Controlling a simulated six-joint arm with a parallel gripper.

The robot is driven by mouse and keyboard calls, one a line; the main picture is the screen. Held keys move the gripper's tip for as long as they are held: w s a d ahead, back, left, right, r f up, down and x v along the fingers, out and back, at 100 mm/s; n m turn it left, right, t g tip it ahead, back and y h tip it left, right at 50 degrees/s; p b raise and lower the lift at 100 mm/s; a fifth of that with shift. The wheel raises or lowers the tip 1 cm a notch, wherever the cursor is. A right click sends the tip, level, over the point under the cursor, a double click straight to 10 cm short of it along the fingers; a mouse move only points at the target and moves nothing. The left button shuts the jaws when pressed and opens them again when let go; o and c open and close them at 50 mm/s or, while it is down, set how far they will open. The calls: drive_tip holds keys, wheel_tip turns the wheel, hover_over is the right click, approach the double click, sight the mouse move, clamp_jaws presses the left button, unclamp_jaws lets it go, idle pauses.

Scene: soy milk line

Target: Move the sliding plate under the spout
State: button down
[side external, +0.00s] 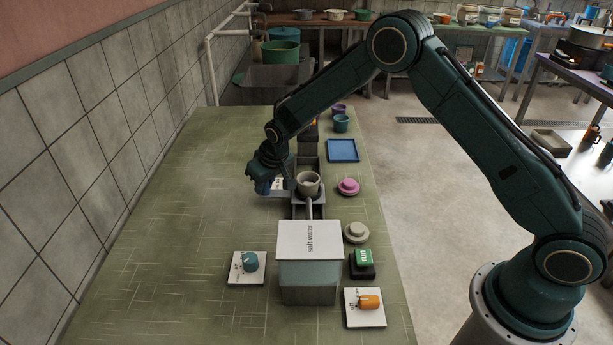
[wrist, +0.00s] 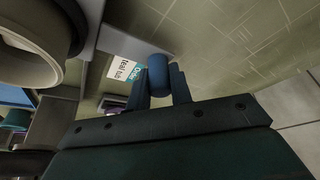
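The sliding plate (side external: 291,190) is grey and sits on a dark track running away from the salt water tank (side external: 310,262). A light arm (wrist: 118,42) runs from the plate to a blue knob (wrist: 158,76). My gripper (side external: 264,186) is left of the cup, its fingers (wrist: 160,92) closed on both sides of the knob.
A blue tray (side external: 342,150) lies behind. The green table's left side is clear.

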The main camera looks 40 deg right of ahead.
drive_tip(key=s+a, duration=0.6)
drive_tip(key=shift+s+a, duration=0.15)
drive_tip(key=shift+a, duration=0.05)
idle(0.4)
drive_tip(key=c, duration=1.3)
unclamp_jaws()
drive_tip(key=shift+o, duration=0.2)
drive_tip(key=v, duration=1.4)
drive_tip(key=shift+f, duration=0.15)
